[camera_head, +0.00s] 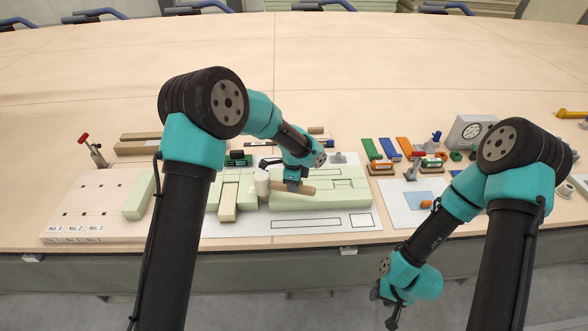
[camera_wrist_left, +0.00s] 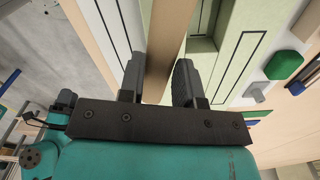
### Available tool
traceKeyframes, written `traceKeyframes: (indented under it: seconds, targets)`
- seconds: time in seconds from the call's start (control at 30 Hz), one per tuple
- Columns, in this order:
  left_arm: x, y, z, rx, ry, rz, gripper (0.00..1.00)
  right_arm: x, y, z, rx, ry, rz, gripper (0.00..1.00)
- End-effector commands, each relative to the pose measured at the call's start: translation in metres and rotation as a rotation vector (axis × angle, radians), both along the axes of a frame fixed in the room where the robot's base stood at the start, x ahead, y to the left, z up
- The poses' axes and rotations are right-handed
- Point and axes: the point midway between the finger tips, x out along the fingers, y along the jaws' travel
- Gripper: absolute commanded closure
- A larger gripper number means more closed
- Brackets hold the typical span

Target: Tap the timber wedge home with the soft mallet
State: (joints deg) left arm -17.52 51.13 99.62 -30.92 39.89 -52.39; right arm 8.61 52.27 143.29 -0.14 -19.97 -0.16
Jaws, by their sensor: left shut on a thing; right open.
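My left gripper (camera_head: 293,187) is shut on the wooden handle of the soft mallet, whose pale cylindrical head (camera_head: 262,184) is to the left of the fingers. In the left wrist view the mallet handle (camera_wrist_left: 163,45) runs between the two dark fingers (camera_wrist_left: 158,80); the head is out of sight there. A pale wedge-like bar (camera_head: 228,202), probably the timber wedge, lies among light green blocks just left of the mallet head. I cannot tell whether head and bar touch. My right gripper (camera_head: 391,305) is open and empty, low in front of the table's front edge.
A light green panel (camera_head: 320,199) lies on the white board (camera_head: 350,222) under my left gripper. A slotted board (camera_head: 95,205) with a red-handled clamp (camera_head: 93,146) is at left. The table's far area is clear.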

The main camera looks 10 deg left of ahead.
Motion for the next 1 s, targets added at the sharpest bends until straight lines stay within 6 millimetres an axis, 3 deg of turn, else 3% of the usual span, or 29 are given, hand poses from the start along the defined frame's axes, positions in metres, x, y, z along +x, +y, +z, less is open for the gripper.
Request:
traceKeyframes:
  seconds: [0.77,1.0]
  targets:
    - [-0.001,0.0,-0.011,-0.001,0.001,0.001,1.0,0.0,0.0,0.0,0.0,0.0,0.0,0.57]
    - [0.0,0.0,0.004,-0.001,-0.002,0.0,1.0,0.0,0.0,0.0,0.0,0.0,0.0,0.57]
